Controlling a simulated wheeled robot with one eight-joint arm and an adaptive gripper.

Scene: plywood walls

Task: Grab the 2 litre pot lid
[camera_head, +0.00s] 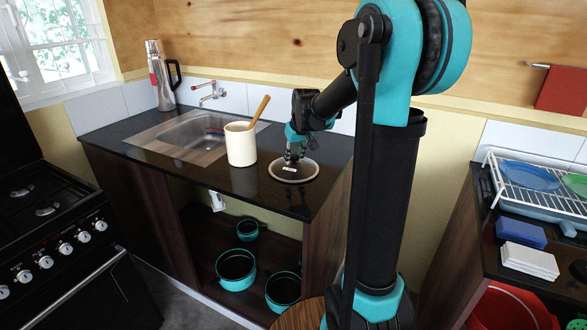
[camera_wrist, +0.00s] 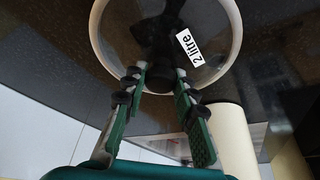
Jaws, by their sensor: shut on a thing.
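The 2 litre pot lid (camera_head: 282,171) is a round glass lid with a pale rim, on the dark counter near its front right corner in the head view. In the wrist view the lid (camera_wrist: 228,50) shows its rim and a white "2 litre" label. My gripper (camera_head: 292,158) is above the lid's middle. In the wrist view my gripper (camera_wrist: 162,78) has both green fingers on either side of the dark knob, shut on it. I cannot tell whether the lid touches the counter.
A cream crock (camera_head: 240,146) with a wooden spoon stands just left of the lid. Behind are the sink (camera_head: 192,137) and tap (camera_head: 208,92). Teal pots (camera_head: 236,268) sit on the shelf below. A dish rack (camera_head: 535,185) stands on the right counter; a stove is at left.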

